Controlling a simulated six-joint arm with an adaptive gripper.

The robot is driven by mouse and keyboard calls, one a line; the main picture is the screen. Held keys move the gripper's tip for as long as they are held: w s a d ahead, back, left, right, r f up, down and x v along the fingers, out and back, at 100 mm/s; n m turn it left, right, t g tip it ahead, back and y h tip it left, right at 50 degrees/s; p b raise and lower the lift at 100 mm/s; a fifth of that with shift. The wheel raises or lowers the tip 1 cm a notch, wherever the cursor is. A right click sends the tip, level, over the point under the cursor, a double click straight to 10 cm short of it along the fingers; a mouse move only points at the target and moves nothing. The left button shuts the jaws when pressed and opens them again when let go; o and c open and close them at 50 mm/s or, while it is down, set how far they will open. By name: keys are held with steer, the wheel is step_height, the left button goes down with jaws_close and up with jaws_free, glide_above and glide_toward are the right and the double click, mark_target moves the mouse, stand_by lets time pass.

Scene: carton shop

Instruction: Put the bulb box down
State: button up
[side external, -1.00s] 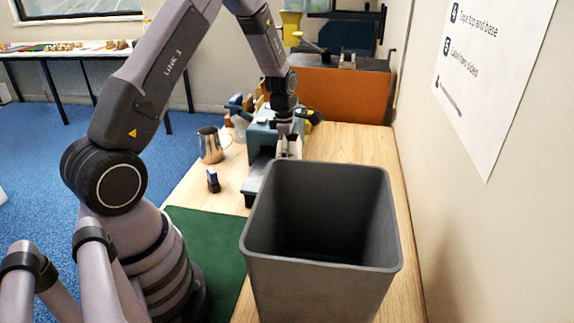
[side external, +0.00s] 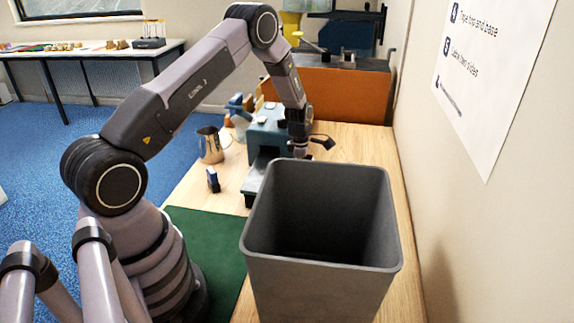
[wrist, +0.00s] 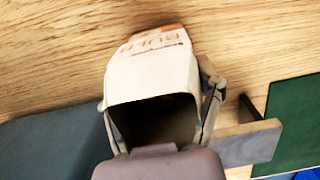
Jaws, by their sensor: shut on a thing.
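The bulb box (wrist: 150,78) is white with orange lettering and fills the middle of the wrist view. Its near end is a dark opening that faces the camera. My gripper (wrist: 160,95) is shut on it, with one finger showing along the box's right side. Wood tabletop (wrist: 60,50) shows around the far end of the box; whether the box touches it I cannot tell. In the side view my gripper (side external: 301,152) is low beside the blue-grey machine, behind the bin. The box is hidden there.
A tall dark grey bin (side external: 325,280) stands in front of my gripper. The blue-grey machine (side external: 266,130) is just left of it. Bare wood (side external: 355,142) is on the right.

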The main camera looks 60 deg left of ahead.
steer(key=o, duration=1.1)
steer(key=shift+f, duration=0.1)
steer(key=shift+o, duration=0.2)
steer(key=s+d+r+m, duration=0.2)
steer(key=r, duration=0.6)
steer(key=s+d+r+m+t, duration=0.1)
steer(key=r+m, duration=0.1)
steer(key=r, duration=0.7)
steer(key=s+d+r+m, duration=0.2)
steer(key=r+m, duration=0.1)
steer(key=r, duration=0.5)
steer(key=s+d+r+m+t, duration=0.1)
steer(key=s+d+r+m, duration=0.3)
steer(key=s+r+m, duration=0.4)
steer(key=s+d+r+m+t, duration=0.2)
steer(key=s+d+r+m, duration=0.25)
steer(key=s, duration=0.55)
steer(key=s+d+m, duration=0.1)
steer(key=s+m, duration=0.6)
steer(key=s, duration=0.2)
steer(key=shift+d+f+t+y, duration=0.25)
steer(key=shift+f+t+y, duration=0.05)
steer(key=shift+t, duration=0.1)
